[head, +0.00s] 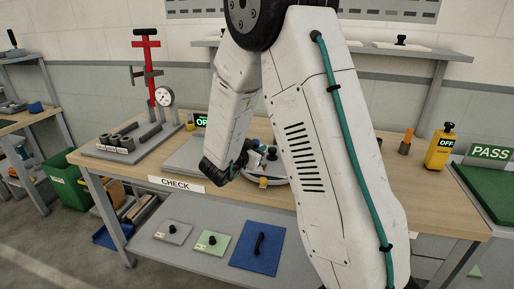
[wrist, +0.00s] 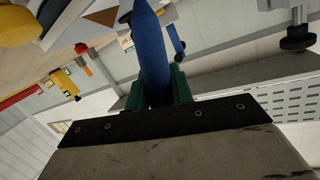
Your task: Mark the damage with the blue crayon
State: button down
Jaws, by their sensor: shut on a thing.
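My gripper (wrist: 157,98) has green fingers shut on the blue crayon (wrist: 153,50), which points away from the wrist in the wrist view. In the head view my gripper (head: 243,160) is low over the middle of the workbench, beside a round grey-white piece (head: 280,181) with black knobs. My arm covers part of this piece. I cannot make out the crayon clearly in the head view, nor tell whether its tip touches anything. No damage mark is clearly visible in either view.
The wooden workbench (head: 402,181) carries a gauge stand (head: 165,97) at left and a yellow OFF device (head: 440,147) at right. A green PASS tray (head: 494,190) stands far right. A lower shelf holds a blue panel (head: 258,250). A green bin (head: 66,185) stands left.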

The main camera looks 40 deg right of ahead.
aim_at(270, 171)
jog(key=shift+f, duration=0.5)
dwell(0.5)
jog(key=shift+s+d+f, duration=0.1)
jog(key=shift+s+d, duration=0.65)
jog(key=shift+s, duration=0.25)
jog(key=shift+s+d, duration=0.75)
jog(key=shift+s, duration=0.2)
dwell(0.5)
notch_tip(270, 171, up, 7)
dwell(0.7)
dwell(0.4)
